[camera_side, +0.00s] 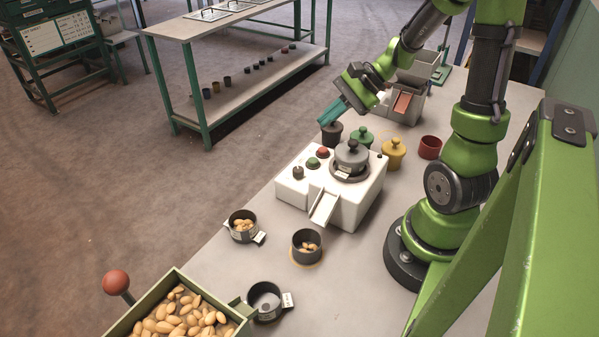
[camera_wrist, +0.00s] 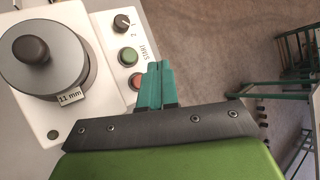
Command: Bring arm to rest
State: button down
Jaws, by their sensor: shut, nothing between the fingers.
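My gripper (camera_side: 333,113) is shut and empty, its teal fingers held in the air near the dark lidded pot in the side view. In the wrist view the teal fingertips (camera_wrist: 155,68) are together, with nothing between them. The white machine (camera_side: 360,204) stands on the table below and in front of my gripper. Its round grey lid with a knob (camera_side: 351,155) sits on top. In the wrist view the lid (camera_wrist: 45,58) bears an "11 mm" label, and the green button (camera_wrist: 127,57) and dark dial (camera_wrist: 121,22) show beside the fingers.
Dark (camera_side: 331,136), green (camera_side: 362,138) and yellow (camera_side: 393,154) lidded pots and a red cup (camera_side: 430,147) stand behind the machine. A grey hopper (camera_side: 404,100) is farther back. Several dark cups, including one with nuts (camera_side: 307,243), and a nut-filled bin (camera_side: 150,302) are in front.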

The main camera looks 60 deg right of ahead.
dwell(0.5)
jog(key=s+a+n+h, duration=0.1)
jog(key=n, duration=0.1)
jog(key=s+a+r+n+g+h, duration=0.1)
jog(key=a+n, duration=0.1)
jog(key=s+a+r+n+g, duration=0.1)
jog(key=a+n, duration=0.1)
jog(key=shift+s+a+r+h, duration=0.15)
jog(key=shift+a+h, duration=0.1)
jog(key=shift+h, duration=0.15)
jog(key=s+a+r+n+t+h, duration=0.1)
jog(key=s+a+r+n+t, duration=0.1)
jog(key=a+r+n, duration=0.6)
jog(key=shift+s+a+n, duration=0.3)
jog(key=shift+s+a, duration=0.1)
jog(key=shift+a, duration=0.3)
